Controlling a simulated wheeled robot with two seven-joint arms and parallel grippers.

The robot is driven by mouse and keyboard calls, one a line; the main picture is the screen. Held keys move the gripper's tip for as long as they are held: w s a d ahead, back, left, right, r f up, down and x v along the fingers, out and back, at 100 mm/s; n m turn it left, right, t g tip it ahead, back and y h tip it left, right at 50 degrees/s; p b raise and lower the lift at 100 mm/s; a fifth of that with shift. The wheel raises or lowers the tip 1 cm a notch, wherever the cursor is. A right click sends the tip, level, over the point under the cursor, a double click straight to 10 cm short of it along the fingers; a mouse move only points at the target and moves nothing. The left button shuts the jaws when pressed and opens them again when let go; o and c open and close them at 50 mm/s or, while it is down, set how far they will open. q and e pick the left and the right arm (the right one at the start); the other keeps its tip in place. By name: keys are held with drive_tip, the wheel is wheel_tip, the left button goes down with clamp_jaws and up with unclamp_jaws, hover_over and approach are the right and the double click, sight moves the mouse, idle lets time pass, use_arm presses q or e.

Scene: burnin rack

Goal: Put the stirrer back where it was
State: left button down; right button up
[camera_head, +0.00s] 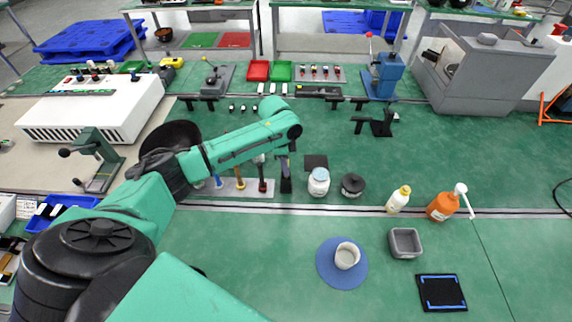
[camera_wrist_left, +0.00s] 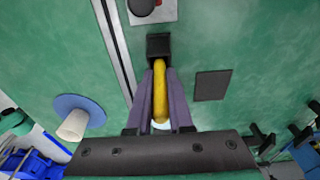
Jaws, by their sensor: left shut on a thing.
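My left gripper (camera_wrist_left: 160,78) is shut on the yellow stirrer (camera_wrist_left: 159,92), which lies between its two purple fingers in the left wrist view. In the head view my left arm comes in from the left, and the gripper (camera_head: 291,160) points down at the right end of the tool rack, mostly hidden by the wrist. A black holder (camera_head: 286,185) stands just below the gripper. It also shows in the left wrist view (camera_wrist_left: 158,44), at the stirrer's far end. I cannot tell whether the stirrer is in the holder or above it. My right gripper is not in view.
The tool rack (camera_head: 228,195) with several upright tools is left of the holder. A jar (camera_head: 319,183) and a black round part (camera_head: 352,185) stand close on the right.

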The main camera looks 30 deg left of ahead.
use_arm(q)
drive_tip(key=shift+f, duration=0.15)
drive_tip(key=c, duration=0.8)
unclamp_jaws()
drive_tip(key=r+b, duration=0.1)
drive_tip(key=r, duration=0.3)
drive_tip(key=a+r+b, duration=0.1)
drive_tip(key=r, duration=0.3)
drive_tip(key=r+b, duration=0.1)
drive_tip(key=r, duration=0.3)
drive_tip(key=shift+s+a, duration=0.15)
drive_tip(key=shift+s, duration=0.2)
